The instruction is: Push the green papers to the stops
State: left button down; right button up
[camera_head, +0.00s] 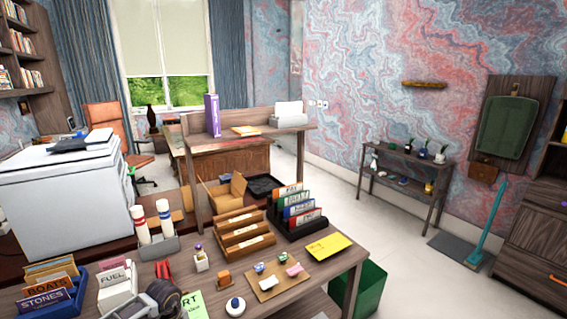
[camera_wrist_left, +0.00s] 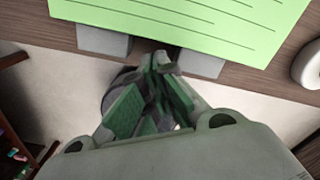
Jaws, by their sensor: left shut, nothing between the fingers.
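A light green paper with dark lines (camera_wrist_left: 185,18) lies on the wooden desk at the top of the left wrist view. Two grey blocks, the stops (camera_wrist_left: 103,40) (camera_wrist_left: 200,63), stand at the desk edge and appear to meet the paper's near edge.
File racks (camera_head: 243,235), a yellow card (camera_head: 329,246) and a cork board (camera_head: 278,283) occupy the desk. A green bin (camera_head: 365,290) stands beside it.

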pick_arm(q)
jog(key=shift+s+d, duration=0.1)
jog(key=shift+s, duration=0.05)
dwell(0.3)
jog(key=shift+r, duration=0.15)
notch_tip(320, 180, up, 7)
jog(key=p, duration=0.5)
dwell(1.1)
jog(key=shift+d, duration=0.1)
